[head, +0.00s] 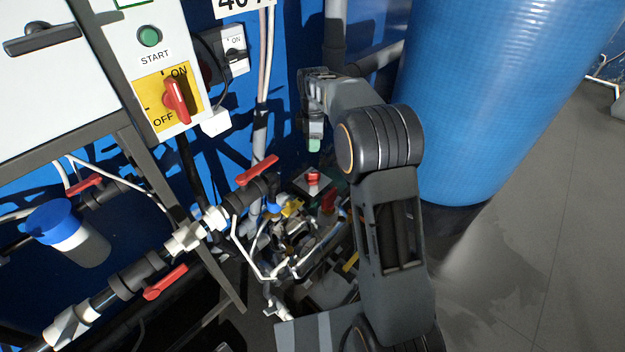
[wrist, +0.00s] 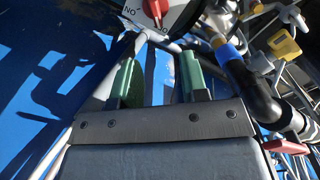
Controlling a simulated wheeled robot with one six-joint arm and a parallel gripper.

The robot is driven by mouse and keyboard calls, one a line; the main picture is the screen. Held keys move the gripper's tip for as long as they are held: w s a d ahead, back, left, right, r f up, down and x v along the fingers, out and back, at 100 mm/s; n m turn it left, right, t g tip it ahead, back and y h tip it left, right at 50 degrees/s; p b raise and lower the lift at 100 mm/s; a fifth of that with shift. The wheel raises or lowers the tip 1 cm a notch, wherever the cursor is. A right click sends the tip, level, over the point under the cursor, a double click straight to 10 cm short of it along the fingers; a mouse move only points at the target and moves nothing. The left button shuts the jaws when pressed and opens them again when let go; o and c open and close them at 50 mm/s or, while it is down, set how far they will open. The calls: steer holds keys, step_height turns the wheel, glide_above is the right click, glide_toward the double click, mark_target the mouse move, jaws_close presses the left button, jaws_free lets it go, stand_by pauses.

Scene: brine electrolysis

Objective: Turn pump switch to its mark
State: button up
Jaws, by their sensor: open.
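A small red knob (head: 313,179) sits on a pale plate low in the head view, just below my gripper (head: 314,145). In the wrist view a red knob (wrist: 155,9) on a white plate (wrist: 186,12) shows at the top edge, partly cut off, with upside-down "ON" lettering beside it. My gripper (wrist: 157,78) is open, its two green fingers apart and empty. The knob lies beyond the fingertips, apart from them. A larger red switch (head: 176,99) stands on a yellow ON/OFF plate at upper left. No label shows which one is the pump switch.
Pipes with red valve handles (head: 257,170) run diagonally at left. Cables, fittings and yellow parts crowd the space below my gripper. A grey switch box (head: 233,50) is on the blue wall. A large blue tank (head: 490,90) stands to the right. The floor at right is clear.

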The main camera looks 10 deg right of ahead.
mark_target(312, 173)
steer(key=shift+n, duration=0.4)
steer(key=f, duration=0.5)
steer(key=f+b, duration=0.1)
steer(key=f, duration=0.4)
steer(key=w+f+b, duration=0.1)
steer(key=f, duration=0.4)
steer(key=shift+f, duration=0.2)
steer(key=shift+c, duration=0.4)
jaws_close()
